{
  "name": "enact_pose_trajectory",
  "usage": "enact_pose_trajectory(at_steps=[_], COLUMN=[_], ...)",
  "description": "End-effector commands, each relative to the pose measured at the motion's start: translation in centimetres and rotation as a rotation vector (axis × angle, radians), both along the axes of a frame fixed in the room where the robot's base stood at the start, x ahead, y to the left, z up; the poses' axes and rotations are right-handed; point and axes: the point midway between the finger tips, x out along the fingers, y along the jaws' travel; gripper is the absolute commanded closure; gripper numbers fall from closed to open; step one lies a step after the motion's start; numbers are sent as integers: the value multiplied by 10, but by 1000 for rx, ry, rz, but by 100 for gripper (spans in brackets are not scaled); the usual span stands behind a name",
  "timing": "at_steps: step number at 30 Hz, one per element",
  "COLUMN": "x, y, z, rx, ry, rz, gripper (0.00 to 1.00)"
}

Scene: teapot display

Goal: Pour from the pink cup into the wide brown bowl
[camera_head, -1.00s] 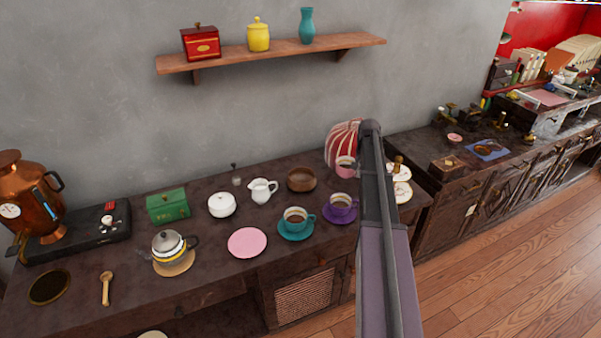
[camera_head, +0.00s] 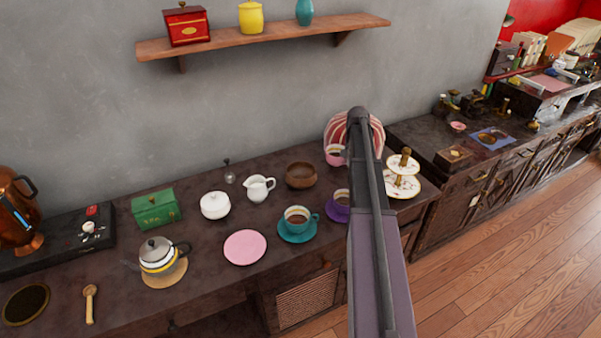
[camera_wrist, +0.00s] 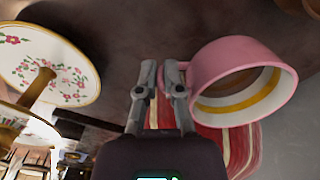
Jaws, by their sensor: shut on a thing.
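The pink cup (camera_wrist: 240,80) is held by its handle between the fingers of my gripper (camera_wrist: 161,88) in the wrist view. A brown band of liquid and a yellowish ring show inside it. In the head view the pink cup (camera_head: 334,155) is raised near the striped cosy, partly behind my arm; my gripper is hidden there. The wide brown bowl (camera_head: 301,176) stands on the counter, left of and below the cup in the picture. Its inside looks empty. A brown edge at the wrist view's upper right may be the bowl.
A white creamer (camera_head: 259,189) stands left of the bowl. A teal cup (camera_head: 297,219) and a purple cup (camera_head: 341,200) are in front. A tiered floral stand (camera_head: 402,187) is at the right, a red-striped cosy (camera_head: 372,130) behind. A pink saucer (camera_head: 245,247) lies empty.

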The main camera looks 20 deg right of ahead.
Motion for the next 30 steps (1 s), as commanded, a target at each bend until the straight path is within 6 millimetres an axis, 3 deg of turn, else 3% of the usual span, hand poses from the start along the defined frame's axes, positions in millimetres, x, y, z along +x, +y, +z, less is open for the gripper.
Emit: enact_pose_trajectory(at_steps=[3, 10, 30], x=[0, 0, -2], y=[0, -1, 3], z=[-15, -28, -25], rx=[0, 0, -35], ry=[0, 0, 1], rz=[0, -1, -1], gripper=[100, 100, 100])
